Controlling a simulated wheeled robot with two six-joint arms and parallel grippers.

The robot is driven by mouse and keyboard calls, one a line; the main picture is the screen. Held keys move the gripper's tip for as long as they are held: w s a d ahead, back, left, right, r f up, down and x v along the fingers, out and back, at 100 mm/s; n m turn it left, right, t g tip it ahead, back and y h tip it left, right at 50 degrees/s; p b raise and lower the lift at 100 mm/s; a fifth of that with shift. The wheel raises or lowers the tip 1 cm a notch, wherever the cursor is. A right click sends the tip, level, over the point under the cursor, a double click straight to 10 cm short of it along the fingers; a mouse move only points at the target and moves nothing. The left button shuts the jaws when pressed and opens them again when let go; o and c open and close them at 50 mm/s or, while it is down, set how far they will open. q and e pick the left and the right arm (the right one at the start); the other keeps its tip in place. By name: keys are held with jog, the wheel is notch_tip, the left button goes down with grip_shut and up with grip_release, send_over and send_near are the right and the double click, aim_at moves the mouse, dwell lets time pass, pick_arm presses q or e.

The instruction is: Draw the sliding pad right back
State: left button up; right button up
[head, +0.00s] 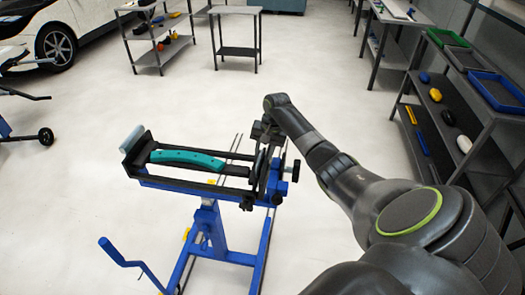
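A blue stand (213,232) carries a black clamp frame (190,185) with two long rails. A teal curved part (188,158) lies lengthwise between the rails. A light grey-blue roller or pad (132,138) is at the frame's left end. A dark upright assembly (262,175), which looks like the sliding pad, stands at the right end, with blue blocks and dark knobs beside it. My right gripper (262,133) is at the top of this assembly; its fingers blend into the dark parts, so opening and contact cannot be told. My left gripper is not in view.
A shelf unit with trays and coloured items (470,110) stands close on the right. Shelves (165,45), a small table (237,30) and a car (60,45) are at the back. A blue crank handle (120,255) sticks out at the stand's front left.

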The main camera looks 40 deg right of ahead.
jog(key=shift+w+a, duration=0.1)
notch_tip(320, 180, up, 17)
jog(key=s+d+b, duration=0.2)
jog(key=b, duration=0.1)
jog(key=shift+s+d, duration=0.15)
jog(key=shift+s, duration=0.2)
dwell(0.5)
